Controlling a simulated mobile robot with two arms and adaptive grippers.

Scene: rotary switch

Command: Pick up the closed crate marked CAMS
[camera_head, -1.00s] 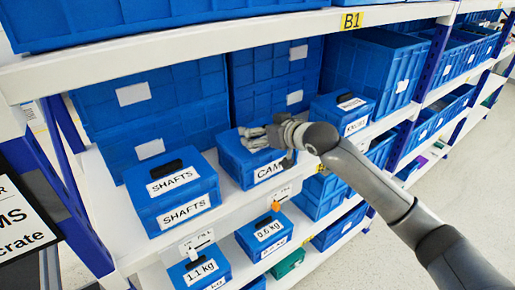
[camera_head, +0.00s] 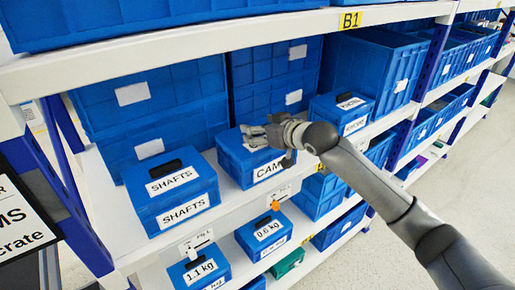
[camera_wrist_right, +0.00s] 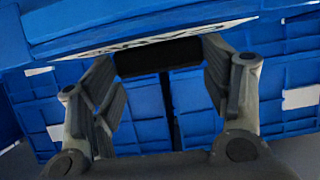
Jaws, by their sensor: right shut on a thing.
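The blue closed crate marked CAMS (camera_head: 231,158) is on the white shelf, between the SHAFTS crate and another small lidded crate. Its front label is partly covered by my right arm, so only "CAM" reads clearly. My right gripper (camera_head: 254,136) is over its lid. In the right wrist view, the two fingers of my right gripper (camera_wrist_right: 157,62) are on either side of the crate's black handle (camera_wrist_right: 158,55), shut on it. The crate looks level; I cannot tell whether its base touches the shelf. My left gripper is not in view.
The SHAFTS crate (camera_head: 172,194) stands close on the left, and a small lidded crate (camera_head: 342,112) on the right. Large blue bins (camera_head: 150,105) stand behind. The upper shelf edge (camera_head: 200,58) runs above. Crates marked 1.1 kg (camera_head: 199,268) and 0.6 kg (camera_head: 264,234) are below.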

